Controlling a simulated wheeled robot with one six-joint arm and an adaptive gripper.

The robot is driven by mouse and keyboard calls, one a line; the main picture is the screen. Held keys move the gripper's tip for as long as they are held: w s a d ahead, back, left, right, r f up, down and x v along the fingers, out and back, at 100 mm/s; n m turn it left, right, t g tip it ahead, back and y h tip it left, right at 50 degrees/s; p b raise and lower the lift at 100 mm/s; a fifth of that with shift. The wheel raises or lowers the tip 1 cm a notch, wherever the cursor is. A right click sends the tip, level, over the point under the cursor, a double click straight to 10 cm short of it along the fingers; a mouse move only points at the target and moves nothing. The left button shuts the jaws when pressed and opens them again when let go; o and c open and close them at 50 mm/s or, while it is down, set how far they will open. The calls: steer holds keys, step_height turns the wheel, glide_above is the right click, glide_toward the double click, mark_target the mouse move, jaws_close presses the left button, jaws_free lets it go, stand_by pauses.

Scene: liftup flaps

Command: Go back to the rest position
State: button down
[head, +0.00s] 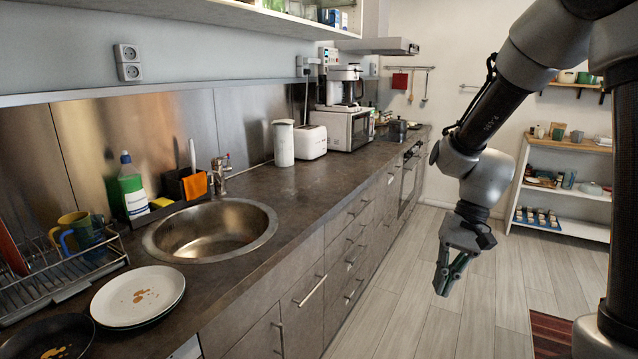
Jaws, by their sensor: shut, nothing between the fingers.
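My gripper (442,281) hangs at the end of my arm in the right half of the head view, pointing down over the open floor. Its fingers are shut with nothing between them. It is to the right of the counter drawers and apart from them, touching nothing that I can see.
A long dark counter (330,185) runs along the left, with a round sink (215,232), stacked plates (138,297), a dish rack (60,275) and a microwave (345,128). An open cabinet (290,12) hangs above. A white shelf (570,190) stands at the back right.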

steer(key=s+d+r+n+t+h, duration=0.1)
steer(key=s+d+r+t, duration=0.2)
steer(key=s+d+r, duration=0.2)
steer(key=s+d+r+n+t+h, duration=0.1)
steer(key=s+d+r+t+h, duration=0.1)
steer(key=s+d+r, duration=0.4)
step_height(320, 180, up, 5)
steer(key=shift+s+f+n+t+h, duration=0.1)
steer(key=shift+s+n+t+h, duration=0.25)
steer(key=shift+s+t, duration=0.4)
